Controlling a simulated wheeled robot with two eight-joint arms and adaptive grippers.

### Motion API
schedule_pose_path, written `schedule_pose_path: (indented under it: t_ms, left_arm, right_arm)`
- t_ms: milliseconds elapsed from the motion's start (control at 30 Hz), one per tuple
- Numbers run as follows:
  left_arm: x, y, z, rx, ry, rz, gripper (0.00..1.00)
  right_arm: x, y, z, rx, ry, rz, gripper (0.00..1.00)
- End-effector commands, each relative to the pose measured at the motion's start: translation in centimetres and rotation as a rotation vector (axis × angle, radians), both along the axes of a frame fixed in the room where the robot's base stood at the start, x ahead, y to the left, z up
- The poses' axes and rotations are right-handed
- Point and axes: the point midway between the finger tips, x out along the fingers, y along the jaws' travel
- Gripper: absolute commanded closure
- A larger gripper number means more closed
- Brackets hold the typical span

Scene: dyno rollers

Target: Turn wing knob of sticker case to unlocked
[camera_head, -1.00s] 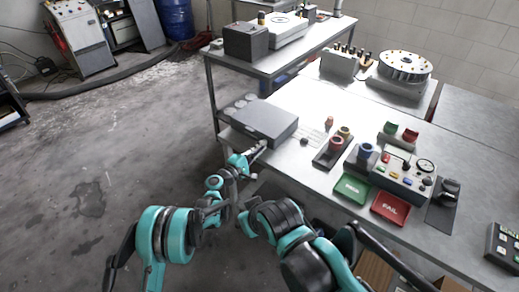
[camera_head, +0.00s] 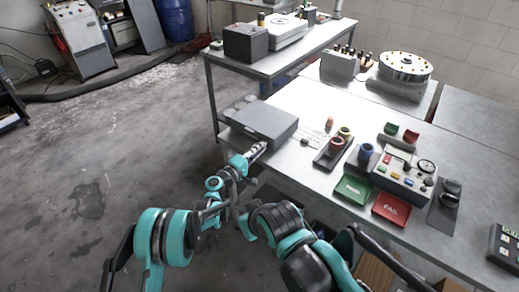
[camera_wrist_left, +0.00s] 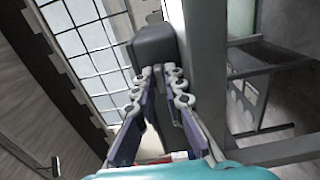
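A dark grey box (camera_head: 265,121), which looks like the sticker case, sits at the left edge of the long worktable. No wing knob can be made out on it. My left gripper (camera_head: 258,149) is at the box's near side, by the table edge. My right gripper is not in view.
The worktable (camera_head: 305,98) holds a red-and-blue cup holder (camera_head: 329,158), a green tray (camera_head: 352,190), a red FAIL tray (camera_head: 390,209) and a control panel (camera_head: 404,179) to the right. A second table (camera_head: 262,69) stands behind.

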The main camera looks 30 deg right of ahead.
Motion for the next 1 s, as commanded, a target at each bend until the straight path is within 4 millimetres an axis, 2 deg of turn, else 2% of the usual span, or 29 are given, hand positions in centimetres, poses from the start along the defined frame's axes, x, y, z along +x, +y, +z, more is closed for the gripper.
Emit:
schedule_pose_path:
  t_ms: [367, 467, 800, 1000]
  left_arm:
    - [-0.1, 0.4, 0.0, -0.002, 0.001, 0.001, 0.84]
    - [-0.5, 1.7, 0.0, -0.002, 0.001, 0.003, 0.84]
    - [-3.3, 8.3, 0.0, 0.0, 0.001, 0.003, 0.84]
    - [-4.3, 10.6, 0.0, 0.0, 0.001, 0.001, 0.84]
  right_arm:
    - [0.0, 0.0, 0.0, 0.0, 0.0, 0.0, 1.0]
    - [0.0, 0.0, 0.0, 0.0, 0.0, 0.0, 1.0]
    - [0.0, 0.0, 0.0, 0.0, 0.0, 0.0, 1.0]
    - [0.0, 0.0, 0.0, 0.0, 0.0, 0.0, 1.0]
